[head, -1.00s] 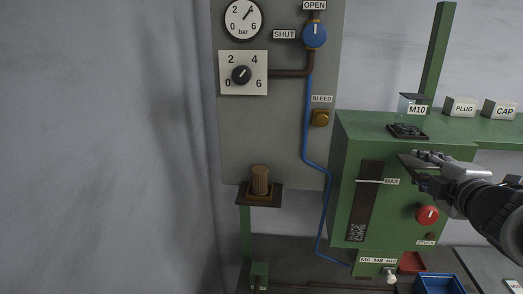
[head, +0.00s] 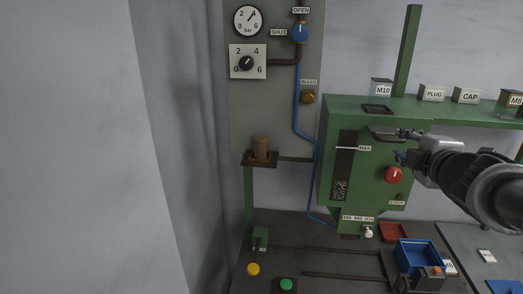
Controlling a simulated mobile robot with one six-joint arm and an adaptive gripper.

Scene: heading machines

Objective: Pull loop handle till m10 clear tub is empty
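The M10 tub (head: 382,88) stands upright on the green ledge at the back, left of the other labelled boxes. It looks greyish, and its contents cannot be made out. My gripper (head: 402,145) comes in from the right, in front of the green machine (head: 332,120). Its fingers look spread, with nothing seen between them. It is below and right of the tub, apart from it. A dark flat piece (head: 382,132) lies by the upper finger; I cannot tell if they touch. No loop handle can be clearly made out.
A square top opening (head: 378,108), a MAX mark and a red knob (head: 394,175) are on the machine. Labelled PLUG (head: 432,93) and CAP (head: 466,95) boxes share the ledge. A gauge panel (head: 275,110) stands left. A blue bin (head: 416,255) and red tray (head: 393,231) are below.

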